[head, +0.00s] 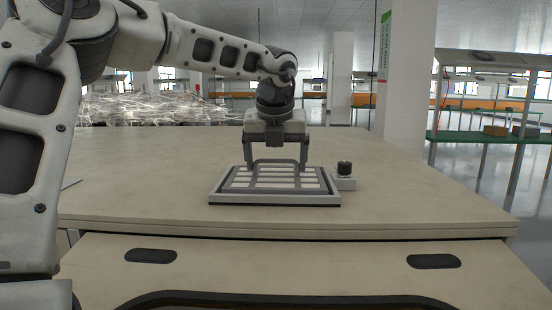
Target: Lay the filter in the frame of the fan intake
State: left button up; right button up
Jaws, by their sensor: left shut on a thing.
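The filter (275,183), a flat pale panel with grey bars and a dark raised handle, lies level within the outline of the fan intake frame (275,200). The frame is a low grey rectangular tray on the table. My left gripper (275,165) comes down from above, shut on the filter's handle. I cannot tell from this view whether the filter rests fully on the frame's floor. My right gripper is not in view.
A small light box with a black knob (344,168) stands close to the frame's right side. A drawer front with two dark slots lies below the table's near edge.

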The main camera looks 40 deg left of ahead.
pick_arm(q)
jog(key=shift+f, duration=0.15)
jog(key=o, duration=0.8)
jog(key=shift+r, duration=0.35)
jog(key=v, duration=1.1)
jog(key=shift+s+d+r, duration=0.1)
jog(key=shift+r, duration=0.25)
jog(key=shift+f, duration=0.1)
